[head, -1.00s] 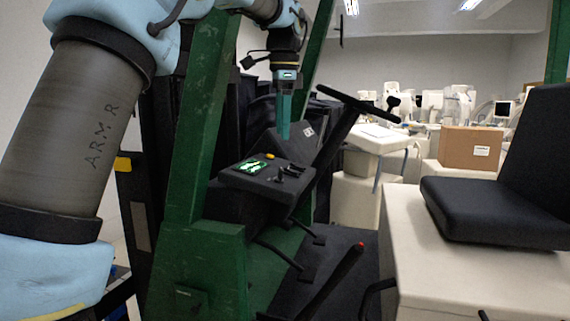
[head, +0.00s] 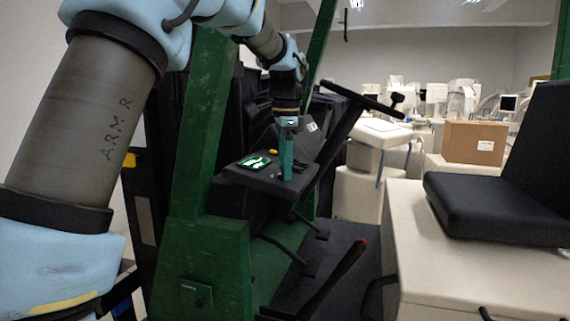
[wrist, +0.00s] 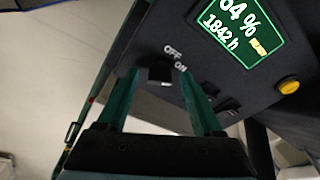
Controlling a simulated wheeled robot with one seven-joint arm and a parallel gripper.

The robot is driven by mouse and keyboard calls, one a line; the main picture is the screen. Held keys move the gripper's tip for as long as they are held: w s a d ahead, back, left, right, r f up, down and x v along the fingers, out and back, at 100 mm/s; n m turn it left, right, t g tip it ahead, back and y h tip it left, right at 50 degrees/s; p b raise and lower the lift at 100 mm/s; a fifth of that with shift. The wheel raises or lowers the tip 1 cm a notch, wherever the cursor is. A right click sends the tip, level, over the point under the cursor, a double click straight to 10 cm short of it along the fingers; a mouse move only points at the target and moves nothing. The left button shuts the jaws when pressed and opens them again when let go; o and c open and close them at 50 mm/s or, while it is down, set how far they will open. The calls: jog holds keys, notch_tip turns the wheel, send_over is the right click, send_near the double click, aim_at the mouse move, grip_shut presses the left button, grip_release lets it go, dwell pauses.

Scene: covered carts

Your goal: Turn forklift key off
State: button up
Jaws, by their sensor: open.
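The forklift's black control panel (head: 247,177) stands left of the steering wheel in the head view. In the wrist view the key (wrist: 160,74), a black knob, sits on the panel beside the white OFF and ON labels (wrist: 175,58). My gripper (head: 286,176) points down at the panel in the head view and hides the key there. In the wrist view my gripper (wrist: 152,78) is open, with one green finger on each side of the key. I cannot tell whether the fingers touch it.
A lit green display (wrist: 236,28) and a yellow button (wrist: 288,85) are on the panel. Black levers (wrist: 222,100) stand close to the right finger. The steering wheel (head: 360,98) and black seat (head: 490,200) are to the right in the head view.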

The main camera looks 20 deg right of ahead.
grip_shut()
dwell(0.3)
jog(key=shift+n, duration=0.4)
jog(key=n+t, duration=0.1)
jog(key=n, duration=0.4)
jog(key=shift+n, duration=0.3)
jog(key=n+t, duration=0.1)
jog(key=n, duration=0.4)
jog(key=shift+s, duration=0.1)
jog(key=shift+n, duration=0.4)
grip_release()
jog(key=shift+y, duration=0.3)
jog(key=b+v, duration=0.2)
jog(key=v, duration=0.9)
